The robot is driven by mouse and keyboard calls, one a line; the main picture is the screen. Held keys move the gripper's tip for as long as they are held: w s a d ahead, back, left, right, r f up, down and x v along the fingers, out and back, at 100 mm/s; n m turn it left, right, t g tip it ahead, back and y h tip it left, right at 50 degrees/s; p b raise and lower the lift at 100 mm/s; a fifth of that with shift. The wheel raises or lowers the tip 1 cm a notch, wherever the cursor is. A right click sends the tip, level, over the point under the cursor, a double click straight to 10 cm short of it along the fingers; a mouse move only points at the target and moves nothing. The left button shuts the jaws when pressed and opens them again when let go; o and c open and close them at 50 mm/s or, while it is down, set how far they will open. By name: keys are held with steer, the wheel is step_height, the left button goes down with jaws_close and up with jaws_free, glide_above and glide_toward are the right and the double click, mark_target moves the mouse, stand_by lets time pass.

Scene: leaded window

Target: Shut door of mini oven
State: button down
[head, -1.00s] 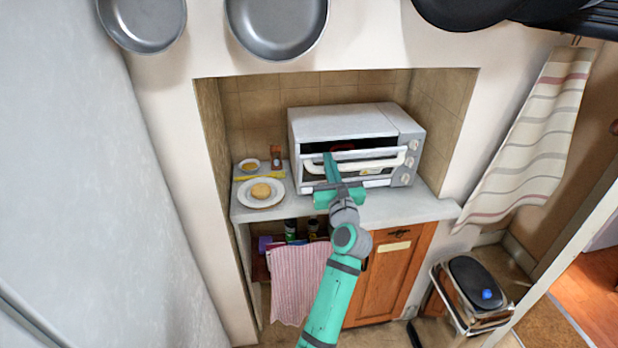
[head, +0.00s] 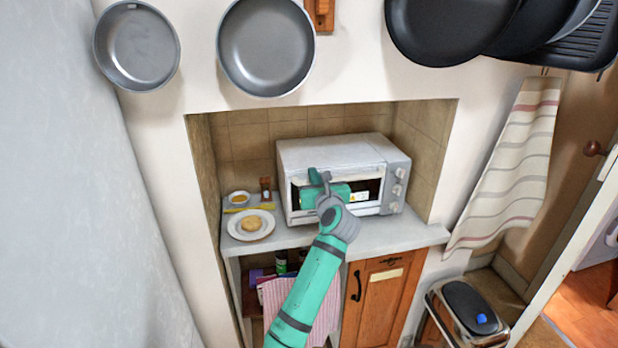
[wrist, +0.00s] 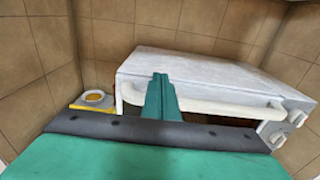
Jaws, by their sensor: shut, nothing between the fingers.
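The white mini oven (head: 335,150) stands on the counter in the tiled alcove. Its door (head: 367,190) is raised close to the oven front, with dark glass and a yellow label; I cannot tell whether it is fully shut. In the wrist view the white door handle (wrist: 225,109) runs along just below the top front edge of the oven (wrist: 195,72). My gripper (head: 318,176) is shut and empty at the door's upper middle, and hides part of the handle. Its fingers also show in the wrist view (wrist: 160,82), over the handle; contact is unclear.
A plate with a round bun (head: 251,223) and a small bowl (head: 239,198) stand left of the oven. Oven knobs (head: 398,180) are on its right side. Pans (head: 265,48) hang above the alcove. A striped towel (head: 510,170) hangs at the right.

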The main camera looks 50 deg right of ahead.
stand_by(0.3)
step_height(320, 180, up, 10)
steer(key=s+a, duration=0.1)
steer(key=s, duration=0.1)
steer(key=shift+a, duration=0.25)
